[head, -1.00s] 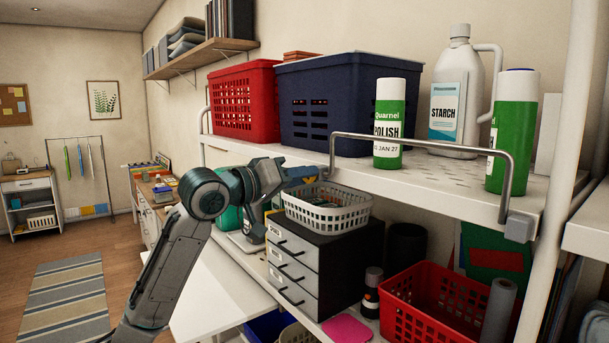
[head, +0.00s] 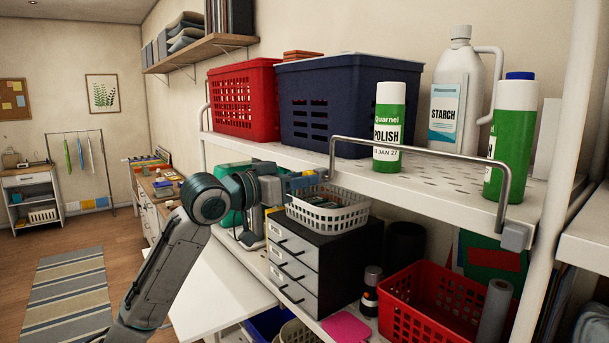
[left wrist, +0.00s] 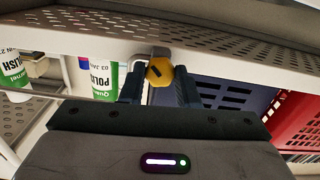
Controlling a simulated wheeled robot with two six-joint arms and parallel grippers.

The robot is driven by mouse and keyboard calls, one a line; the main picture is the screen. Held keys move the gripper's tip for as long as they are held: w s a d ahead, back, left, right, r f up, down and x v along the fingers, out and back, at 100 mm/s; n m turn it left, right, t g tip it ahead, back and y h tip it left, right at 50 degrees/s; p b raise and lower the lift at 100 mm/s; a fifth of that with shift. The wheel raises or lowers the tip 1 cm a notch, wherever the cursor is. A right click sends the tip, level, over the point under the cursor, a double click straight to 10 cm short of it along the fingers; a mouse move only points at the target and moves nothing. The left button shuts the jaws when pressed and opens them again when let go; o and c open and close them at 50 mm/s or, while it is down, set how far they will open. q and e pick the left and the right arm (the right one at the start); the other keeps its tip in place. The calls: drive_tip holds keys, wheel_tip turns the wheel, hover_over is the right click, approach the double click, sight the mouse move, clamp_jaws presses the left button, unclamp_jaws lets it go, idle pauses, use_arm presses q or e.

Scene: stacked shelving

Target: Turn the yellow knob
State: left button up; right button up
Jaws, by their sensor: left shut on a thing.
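The yellow knob (left wrist: 160,72) shows in the left wrist view as a faceted piece with a short dark slanted mark on its face. It sits at the edge of the white perforated shelf, at a grey bracket. My left gripper (left wrist: 160,88) has one dark finger on each side of the knob and is shut on it. In the head view my left gripper (head: 308,180) is at the shelf's front edge, near the left foot of the grey rail. The fingers hide most of the knob there. My right gripper is not in view.
The upper shelf (head: 470,187) holds a red basket (head: 243,100), a blue basket (head: 340,105), a green polish can (head: 390,128) and a starch jug (head: 455,95). A grey rail (head: 420,147) runs along its front. Below are a white basket (head: 328,215) and a drawer unit (head: 293,268).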

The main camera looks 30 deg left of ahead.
use_arm(q)
drive_tip(key=shift+m, duration=1.9)
drive_tip(key=shift+m, duration=1.7)
